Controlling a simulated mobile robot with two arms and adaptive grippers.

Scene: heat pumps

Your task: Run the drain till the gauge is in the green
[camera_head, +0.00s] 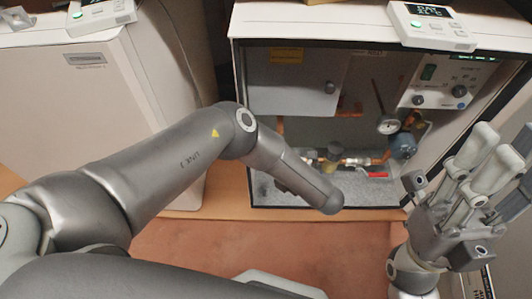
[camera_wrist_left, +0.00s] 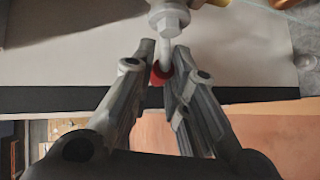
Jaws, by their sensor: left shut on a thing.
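The open cabinet holds a round white gauge (camera_head: 388,125); its needle and any green band are too small to read. A red lever (camera_head: 377,174) lies along the brass pipework (camera_head: 350,160) low in the cabinet. In the left wrist view my left gripper (camera_wrist_left: 164,80) is shut on a pale red-tipped stem (camera_wrist_left: 160,72) below a hex nut (camera_wrist_left: 170,22). I cannot tell if it is the same red lever. My right gripper (camera_head: 450,165) is empty, its fingers apart, right of the cabinet opening.
A grey box with a door (camera_head: 292,82) and a control panel (camera_head: 445,85) sit inside the cabinet. A controller with a display (camera_head: 432,25) is on top. A second closed unit (camera_head: 95,110) stands at left.

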